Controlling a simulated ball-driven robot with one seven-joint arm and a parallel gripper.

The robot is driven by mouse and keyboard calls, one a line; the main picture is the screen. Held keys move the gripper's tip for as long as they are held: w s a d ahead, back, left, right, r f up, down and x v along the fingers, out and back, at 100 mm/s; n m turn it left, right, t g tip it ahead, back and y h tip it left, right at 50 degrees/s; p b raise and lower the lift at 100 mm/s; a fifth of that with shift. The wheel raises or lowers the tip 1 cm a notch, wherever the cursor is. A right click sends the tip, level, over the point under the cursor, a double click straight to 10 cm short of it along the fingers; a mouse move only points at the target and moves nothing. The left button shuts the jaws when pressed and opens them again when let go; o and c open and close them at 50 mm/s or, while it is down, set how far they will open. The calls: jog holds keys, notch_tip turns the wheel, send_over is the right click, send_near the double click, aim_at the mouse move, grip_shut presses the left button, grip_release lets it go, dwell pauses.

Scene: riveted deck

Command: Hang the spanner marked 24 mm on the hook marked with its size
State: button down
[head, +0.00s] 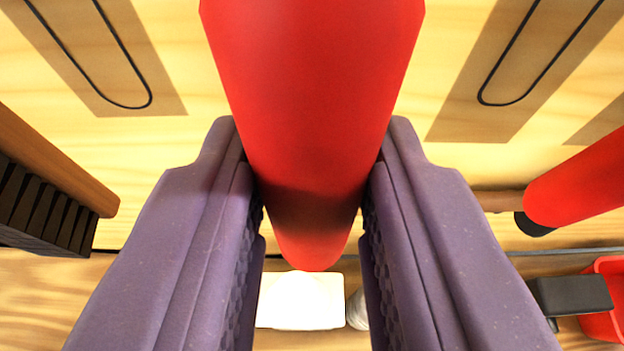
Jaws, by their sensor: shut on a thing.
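My gripper (312,165) has purple fingers and is shut on a long red bar (312,70), which I take to be the spanner. The bar runs from the top edge down between the fingers, and its rounded lower end shows below the grip. No size marking shows on it, and its upper part is out of view. A pale wooden board (190,65) lies behind it. Black rounded outlines on brown patches show at the upper left (110,55) and upper right (525,60). No hook or readable size label is in view.
A brush-like thing (50,180) with a wooden back and dark bristles is at the left. A red handle (585,180) is at the right. A dark block (572,295) and a red container (605,325) are lower right. A white thing (300,300) sits below the bar.

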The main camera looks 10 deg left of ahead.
jog(key=c, duration=0.8)
grip_release()
jog(key=shift+s, duration=0.1)
jog(key=s+d+r+h+b, duration=0.1)
jog(key=s+d+r+b, duration=0.3)
jog(key=s+r+b, duration=0.2)
jog(key=s+d+r+m+t+h+b, duration=0.1)
jog(key=s+d+r+b, duration=0.4)
jog(key=s+r+b, duration=0.2)
jog(key=s+d+r+m+t+b, duration=0.1)
jog(key=s+d+r+b, duration=0.4)
jog(key=s+r, duration=0.5)
jog(key=shift+s+d+h+b, duration=0.1)
jog(key=shift+s+h+b, duration=0.5)
jog(key=shift+s, duration=0.85)
